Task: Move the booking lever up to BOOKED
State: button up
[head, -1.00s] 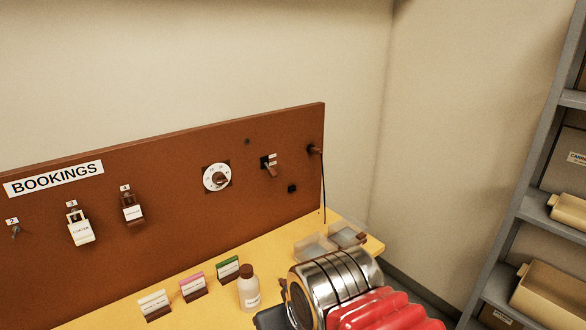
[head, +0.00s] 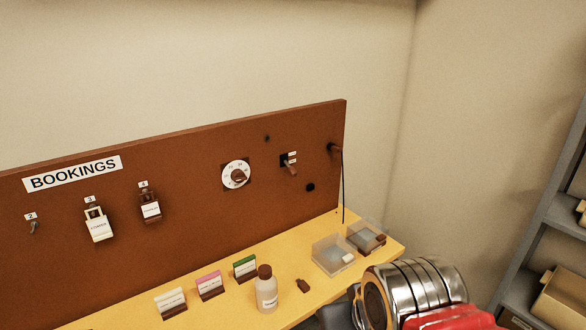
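The booking lever (head: 290,167) is a small brown handle on a dark plate, toward the right end of the brown board. Two small white labels sit beside it, too small to read. The handle points down and to the right. My arm (head: 415,295), with silver and red parts, shows at the lower right, below and to the right of the lever and well apart from it. My gripper's fingertips do not show in this view.
The BOOKINGS board (head: 200,220) carries a white dial (head: 236,175) and tagged padlocks (head: 98,223). On the yellow shelf (head: 300,315) stand a bottle (head: 266,290), small card holders (head: 210,285) and clear trays (head: 333,254). A cord (head: 343,190) hangs at the board's right end.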

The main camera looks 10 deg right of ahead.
aim_at(292, 171)
jog(key=z, duration=0.05)
jog(key=k, duration=0.65)
jog(key=u, duration=0.1)
jog(key=i, duration=0.65)
jog(key=u, duration=0.6)
jog(key=i, duration=0.75)
jog(key=u, duration=0.4)
